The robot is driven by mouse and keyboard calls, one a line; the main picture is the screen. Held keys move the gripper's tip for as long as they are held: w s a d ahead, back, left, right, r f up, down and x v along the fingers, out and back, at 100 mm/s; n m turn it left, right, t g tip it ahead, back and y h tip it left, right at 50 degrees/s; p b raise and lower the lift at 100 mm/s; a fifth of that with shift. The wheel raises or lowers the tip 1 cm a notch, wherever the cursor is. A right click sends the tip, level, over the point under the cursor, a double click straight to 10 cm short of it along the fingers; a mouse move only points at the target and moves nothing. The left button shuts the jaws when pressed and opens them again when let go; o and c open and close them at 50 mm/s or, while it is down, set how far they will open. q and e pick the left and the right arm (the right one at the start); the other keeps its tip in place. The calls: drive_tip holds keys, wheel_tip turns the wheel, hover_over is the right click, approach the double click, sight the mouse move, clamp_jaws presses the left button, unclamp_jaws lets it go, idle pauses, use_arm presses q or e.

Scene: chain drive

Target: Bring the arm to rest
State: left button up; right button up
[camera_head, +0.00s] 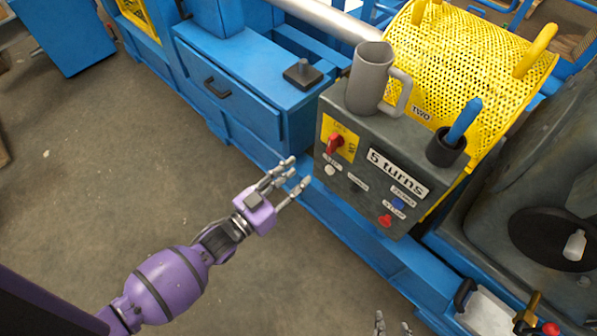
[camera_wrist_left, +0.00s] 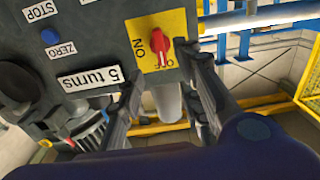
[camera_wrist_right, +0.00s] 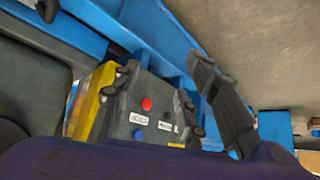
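My left gripper (camera_head: 294,175) is open and empty, its fingers spread just left of the grey control box (camera_head: 345,190). The box carries a red rotary switch (camera_head: 335,143) on a yellow plate, a "5 turns" label, a blue button (camera_head: 398,203) and a red button (camera_head: 385,220). In the left wrist view, the red switch (camera_wrist_left: 155,52) shows beyond the parted fingers, not touched by them. My right gripper (camera_head: 393,325) shows only its fingertips at the bottom edge. In the right wrist view its fingers are apart, with the box's red button (camera_wrist_right: 146,104) beyond them.
A grey mug (camera_head: 368,78) and a dark cup (camera_head: 446,148) with a blue stick stand on the box. A yellow perforated guard (camera_head: 470,60) is behind. A blue drawer unit (camera_head: 225,85) stands left. Bare floor (camera_head: 120,160) lies around my left arm.

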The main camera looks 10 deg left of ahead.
idle(0.4)
wheel_tip(320, 180, up, 8)
drive_tip(key=w+a+p, duration=0.1)
drive_tip(key=w+p, duration=0.2)
drive_tip(key=p, duration=0.4)
drive_tip(key=shift+t+p, duration=0.3)
drive_tip(key=shift+t, duration=0.1)
use_arm(q)
drive_tip(key=s+a+f+n+g+y, duration=0.1)
drive_tip(key=s+a+n+g+y, duration=0.1)
drive_tip(key=s, duration=0.7)
drive_tip(key=s+a+f+n+g+y, duration=0.2)
drive_tip(key=s+a+y, duration=0.2)
drive_tip(key=s, duration=0.5)
drive_tip(key=s+a+f+n+g+y, duration=0.2)
drive_tip(key=s+a+y, duration=0.2)
drive_tip(key=s, duration=0.6)
drive_tip(key=shift+a+n, duration=0.3)
drive_tip(key=shift+a, duration=0.85)
use_arm(e)
drive_tip(key=shift+s+f, duration=0.15)
drive_tip(key=shift+f, duration=0.05)
